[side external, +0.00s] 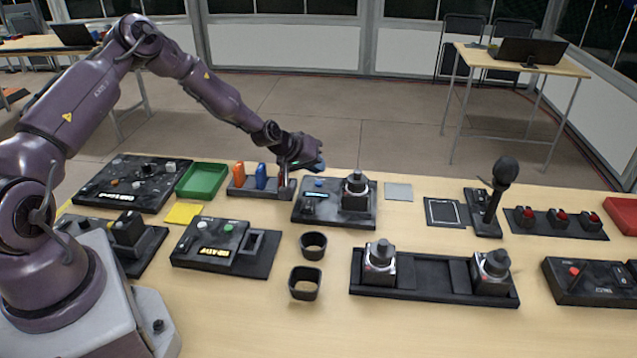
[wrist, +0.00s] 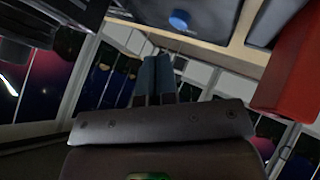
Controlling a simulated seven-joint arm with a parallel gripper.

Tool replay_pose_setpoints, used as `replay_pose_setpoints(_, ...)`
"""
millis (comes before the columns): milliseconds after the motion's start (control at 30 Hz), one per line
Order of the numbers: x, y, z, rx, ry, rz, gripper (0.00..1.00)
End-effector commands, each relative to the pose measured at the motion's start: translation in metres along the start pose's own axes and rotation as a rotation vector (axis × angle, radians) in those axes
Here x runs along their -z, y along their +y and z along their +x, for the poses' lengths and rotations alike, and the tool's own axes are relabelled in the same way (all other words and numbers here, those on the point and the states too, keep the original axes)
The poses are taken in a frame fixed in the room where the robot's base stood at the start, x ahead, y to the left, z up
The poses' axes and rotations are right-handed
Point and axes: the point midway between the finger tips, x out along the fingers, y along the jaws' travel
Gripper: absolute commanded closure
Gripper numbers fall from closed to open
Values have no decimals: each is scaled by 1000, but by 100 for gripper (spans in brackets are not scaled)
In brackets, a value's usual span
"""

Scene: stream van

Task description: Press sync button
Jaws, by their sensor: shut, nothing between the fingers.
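A dark control panel (side external: 330,208) stands near the back middle of the table, with a small display and a black-knobbed grey switch. I cannot read a label marking the sync button. My gripper (side external: 320,166) is above and behind the blue button in the side view, apart from it. Its bluish fingers are together in the wrist view (wrist: 154,78), with nothing between them.
A rack (side external: 285,191) with an orange piece (side external: 239,174) and a blue piece (side external: 261,176) stands left of the panel. A green tray (side external: 203,180) is farther left. Two dark cup rings (side external: 314,246) stand in front. A microphone (side external: 504,171) rises at the right.

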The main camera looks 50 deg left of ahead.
Motion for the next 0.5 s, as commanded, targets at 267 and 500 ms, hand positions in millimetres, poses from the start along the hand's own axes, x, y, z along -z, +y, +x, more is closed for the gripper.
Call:
replay_pose_setpoints(267, 15, 15, -20, 0, 2, 2, 100)
replay_pose_setpoints(500, 20, 20, -28, 0, 1, 0, 100)
